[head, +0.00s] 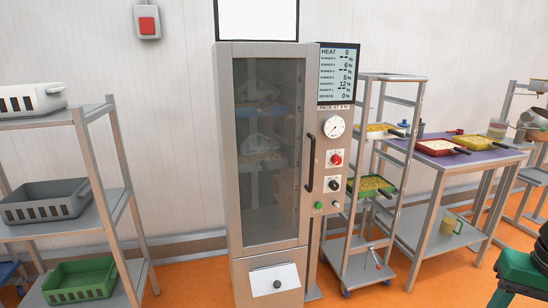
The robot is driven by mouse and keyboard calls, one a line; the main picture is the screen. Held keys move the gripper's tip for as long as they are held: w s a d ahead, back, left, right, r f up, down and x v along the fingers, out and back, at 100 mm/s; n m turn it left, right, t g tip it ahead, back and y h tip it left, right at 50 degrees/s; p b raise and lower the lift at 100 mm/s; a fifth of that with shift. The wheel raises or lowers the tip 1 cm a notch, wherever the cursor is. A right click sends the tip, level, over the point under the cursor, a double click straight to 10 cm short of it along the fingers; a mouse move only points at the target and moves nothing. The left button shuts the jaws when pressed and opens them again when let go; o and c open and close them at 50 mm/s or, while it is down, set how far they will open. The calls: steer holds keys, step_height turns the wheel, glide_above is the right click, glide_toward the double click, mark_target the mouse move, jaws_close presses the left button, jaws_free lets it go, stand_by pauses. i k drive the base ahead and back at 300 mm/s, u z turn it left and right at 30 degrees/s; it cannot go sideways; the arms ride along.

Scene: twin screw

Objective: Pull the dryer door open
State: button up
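The dryer (232,180) is a tall grey metal cabinet in the middle of the head view. Its door (272,145) has a metal frame around a dark glass pane and looks shut. A long black vertical handle (309,163) stands along the right side of the door. Blurred trays or bags show on shelves behind the glass.
A control panel (334,160) with gauge and knobs stands right of the handle. A wheeled rack (349,250) with trays is close beside it. A purple-topped table (470,160) stands further right. Shelves with crates (100,230) stand left. Orange floor (205,285) is clear left of the dryer.

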mark_target(264, 242)
steer(key=k, duration=1.25)
steer(key=z, duration=0.5)
steer(key=i, duration=1.95)
steer(key=u, duration=0.45)
